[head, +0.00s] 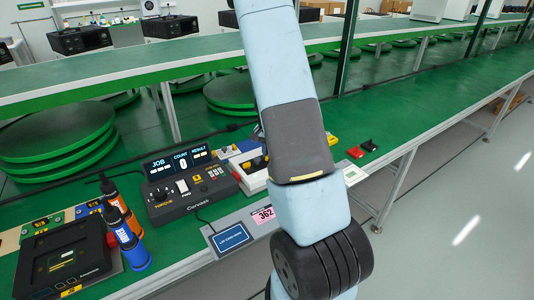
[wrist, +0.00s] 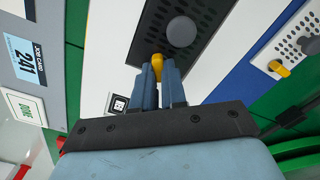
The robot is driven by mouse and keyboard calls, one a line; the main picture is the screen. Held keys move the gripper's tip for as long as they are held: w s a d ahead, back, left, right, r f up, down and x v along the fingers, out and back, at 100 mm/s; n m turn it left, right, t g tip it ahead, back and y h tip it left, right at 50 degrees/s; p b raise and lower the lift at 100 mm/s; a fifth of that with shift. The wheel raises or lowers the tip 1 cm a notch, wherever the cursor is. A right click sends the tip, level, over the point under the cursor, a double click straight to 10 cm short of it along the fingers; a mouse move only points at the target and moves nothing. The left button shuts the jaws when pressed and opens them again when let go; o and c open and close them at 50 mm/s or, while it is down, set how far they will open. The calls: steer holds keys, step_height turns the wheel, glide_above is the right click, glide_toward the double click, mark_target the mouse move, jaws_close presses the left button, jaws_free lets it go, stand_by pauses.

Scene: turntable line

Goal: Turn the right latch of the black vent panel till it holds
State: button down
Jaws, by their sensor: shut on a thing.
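The black vent panel (wrist: 205,15) shows in the wrist view at the top, a perforated dark plate with a round grey knob (wrist: 181,31), set on a white surface. A yellow latch (wrist: 157,63) is at its lower edge. My gripper (wrist: 161,77) is shut on this latch, with one blue-grey finger on each side of it. The fingers hide the lower part of the latch. In the head view my arm covers the gripper and the vent panel.
A second perforated panel with a yellow latch (wrist: 279,68) is at the right in the wrist view.

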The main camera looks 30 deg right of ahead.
steer(key=m, duration=0.6)
steer(key=shift+s, duration=0.1)
steer(key=shift+m, duration=0.3)
stand_by(0.3)
steer(key=c, duration=1.2)
jaws_free()
steer(key=shift+o, duration=0.2)
step_height(320, 180, up, 14)
steer(key=shift+f, duration=0.15)
